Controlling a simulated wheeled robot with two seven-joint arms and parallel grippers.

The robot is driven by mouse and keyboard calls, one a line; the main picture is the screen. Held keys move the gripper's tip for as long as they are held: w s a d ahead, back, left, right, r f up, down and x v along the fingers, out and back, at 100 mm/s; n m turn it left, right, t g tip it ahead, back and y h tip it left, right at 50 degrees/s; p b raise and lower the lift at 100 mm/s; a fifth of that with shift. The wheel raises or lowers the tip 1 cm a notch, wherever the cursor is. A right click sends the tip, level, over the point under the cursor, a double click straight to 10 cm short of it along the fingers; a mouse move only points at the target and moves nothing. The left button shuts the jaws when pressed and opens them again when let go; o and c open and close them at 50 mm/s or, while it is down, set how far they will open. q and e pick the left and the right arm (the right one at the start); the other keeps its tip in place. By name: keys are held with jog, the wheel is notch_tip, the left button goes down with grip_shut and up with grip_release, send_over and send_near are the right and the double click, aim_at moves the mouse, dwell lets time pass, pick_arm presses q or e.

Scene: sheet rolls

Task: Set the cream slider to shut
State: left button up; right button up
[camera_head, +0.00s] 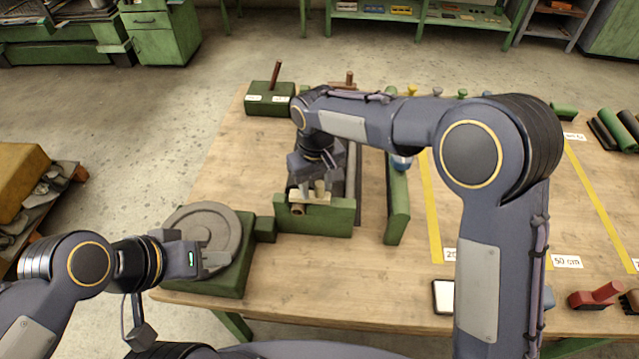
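A small cream piece (312,199), which looks like the cream slider, sits on top of a green block (325,217) near the table's front left. My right gripper (311,190) reaches down over it with its fingertips at the cream piece. I cannot tell whether they touch or grip it. A round brown end shows on the block's front just below. The slider's exact position along its track is hidden by my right gripper and wrist. My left gripper (221,262) is at the front of a round grey disc (204,228) on a green base. Its finger gap is not clear.
A green block with a brown lever (268,101) stands at the back left, and another brown lever (349,79) is beside it. A long green bar (396,212) lies right of the slider block. Yellow strips (429,205) mark the table. A red block (596,297) lies front right.

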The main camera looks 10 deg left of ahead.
aim_at(317, 181)
jog(key=shift+d, duration=0.15)
notch_tip(317, 181, up, 8)
jog(key=shift+f+b, duration=0.25)
jog(key=shift+b, duration=0.2)
jog(key=shift+r, duration=0.15)
jog(key=shift+d+r, duration=0.1)
jog(key=shift+d, duration=0.1)
jog(key=s+d+r+m+t+y, duration=0.1)
jog(key=s+d+r, duration=0.15)
jog(key=d, duration=0.45)
jog(key=s+d+r+m+y, duration=0.1)
jog(key=s+d+m, duration=0.1)
jog(key=s+d, duration=0.3)
jog(key=s+d+r+m+t+y, duration=0.1)
jog(key=s+d+r, duration=0.1)
jog(key=d, duration=0.6)
jog(key=s+d+f+m+t, duration=0.1)
jog(key=s+d+f+m, duration=0.1)
jog(key=s, duration=0.5)
jog(key=s+d+f+m+t, duration=0.2)
jog(key=s+d+f, duration=0.1)
jog(key=s, duration=0.4)
jog(key=shift+s+d+f+m+t+y, duration=0.25)
jog(key=shift+d+f+m+t+y, duration=0.05)
jog(key=shift+y, duration=0.1)
